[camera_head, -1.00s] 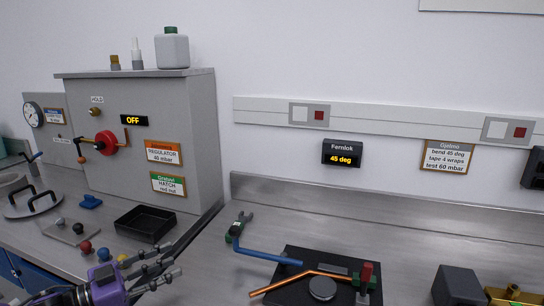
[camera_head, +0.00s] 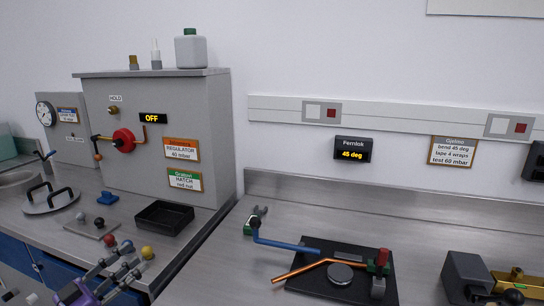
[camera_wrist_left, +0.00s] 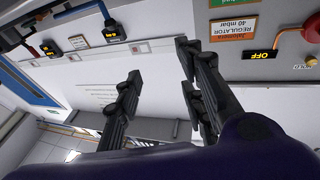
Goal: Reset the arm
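My left gripper (camera_head: 132,262) is low at the left in the head view, at the front edge of the bench, below the black tray. Its fingers are spread and nothing shows between them. In the left wrist view the dark fingers (camera_wrist_left: 160,62) stand well apart, with wall and bench behind them, and the purple wrist housing fills the bottom. My right gripper is in neither view.
A black tray (camera_head: 164,218) and red and yellow knobs (camera_head: 147,252) lie near my left gripper. A grey cabinet (camera_head: 205,115) stands behind. The bending jig (camera_head: 345,265) with its blue lever and copper tube is to the right. The bench between is clear.

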